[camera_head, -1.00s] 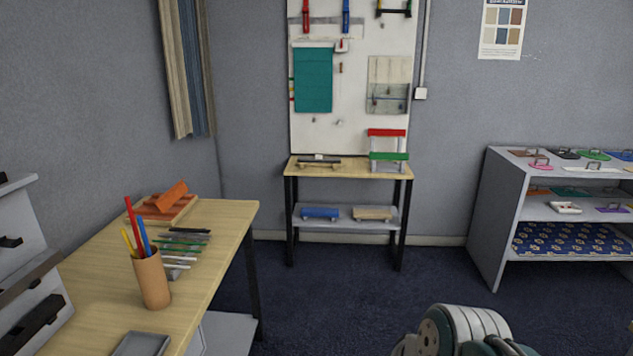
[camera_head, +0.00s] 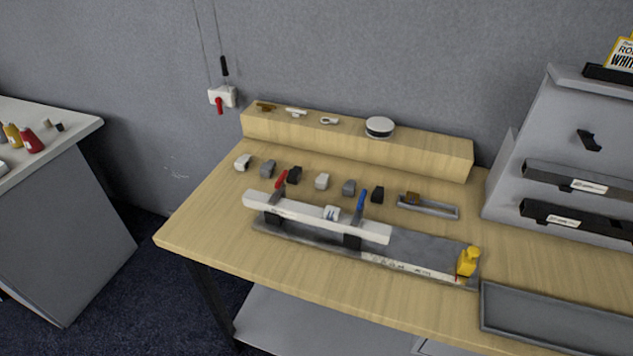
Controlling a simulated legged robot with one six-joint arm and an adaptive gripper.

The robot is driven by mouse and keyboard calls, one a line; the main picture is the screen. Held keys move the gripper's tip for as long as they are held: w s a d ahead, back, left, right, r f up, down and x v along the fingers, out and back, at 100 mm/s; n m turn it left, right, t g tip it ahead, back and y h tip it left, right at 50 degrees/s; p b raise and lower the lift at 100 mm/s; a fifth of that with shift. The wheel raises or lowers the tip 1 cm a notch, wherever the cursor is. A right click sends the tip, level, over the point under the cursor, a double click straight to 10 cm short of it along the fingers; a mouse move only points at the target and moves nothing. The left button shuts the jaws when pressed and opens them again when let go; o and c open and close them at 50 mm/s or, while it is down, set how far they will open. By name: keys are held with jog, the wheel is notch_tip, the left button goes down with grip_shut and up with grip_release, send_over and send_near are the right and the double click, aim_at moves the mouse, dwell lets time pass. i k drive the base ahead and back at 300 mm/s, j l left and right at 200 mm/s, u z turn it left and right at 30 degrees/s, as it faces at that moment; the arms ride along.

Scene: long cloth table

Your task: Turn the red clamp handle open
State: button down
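The red clamp handle (camera_head: 281,179) stands up, tilted, at the left part of a clamp fixture on the wooden table. Its clamp sits at a long white bar (camera_head: 300,216), which lies along a grey base plate (camera_head: 300,240). A second clamp with a blue handle (camera_head: 362,201) stands further right on the same bar. Whether either clamp presses on the bar is too small to tell. My gripper is not in view.
The wooden table (camera_head: 205,235) has a row of small grey, white and black blocks behind the fixture. A yellow object (camera_head: 468,261) stands at the plate's right end. A grey tray (camera_head: 550,325) lies at right front. A red-levered box (camera_head: 222,97) hangs on the wall.

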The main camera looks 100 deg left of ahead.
aim_at(280, 186)
jog(key=j+u, duration=0.1)
jog(key=u, duration=3.5)
jog(key=i+j+z, duration=0.15)
jog(key=i+j, duration=0.15)
jog(key=i, duration=0.15)
jog(key=i+j+z, duration=0.2)
jog(key=i+j, duration=0.15)
jog(key=i, duration=0.1)
